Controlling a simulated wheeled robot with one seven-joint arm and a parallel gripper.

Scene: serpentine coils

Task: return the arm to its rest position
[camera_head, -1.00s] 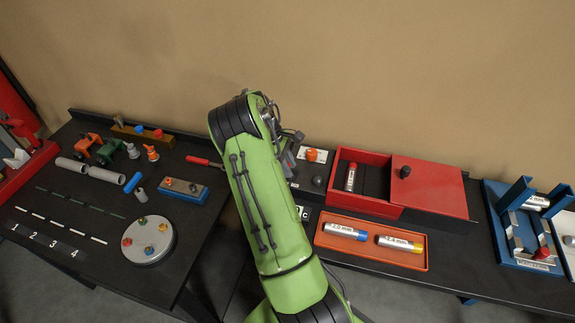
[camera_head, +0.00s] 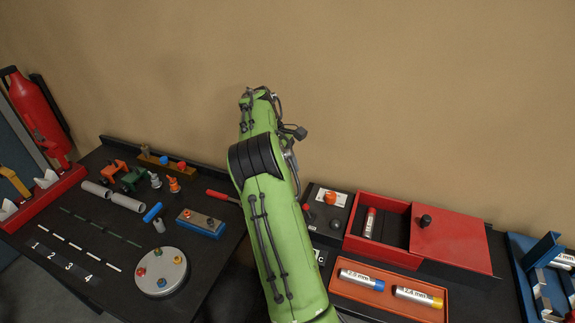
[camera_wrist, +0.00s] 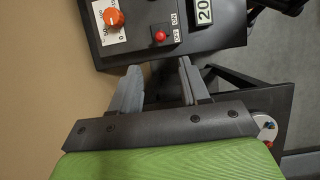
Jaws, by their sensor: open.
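My green arm rises from the bottom middle in the head view and bends at a black joint, with its far end up against the tan wall. My gripper (camera_wrist: 160,88) shows in the wrist view with its two grey fingers apart and nothing between them. Beyond the fingertips in that view is a black control box with an orange knob (camera_wrist: 114,17) and a red switch (camera_wrist: 160,36). The fingers are hidden or too small to make out in the head view.
A red box (camera_head: 385,205) with a sliding lid (camera_head: 452,243) and an orange-red tray (camera_head: 340,291) stand right of the arm. A round grey disc (camera_head: 160,285), a blue block (camera_head: 200,226) and several small parts lie on the left table. A red extinguisher (camera_head: 38,112) stands far left.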

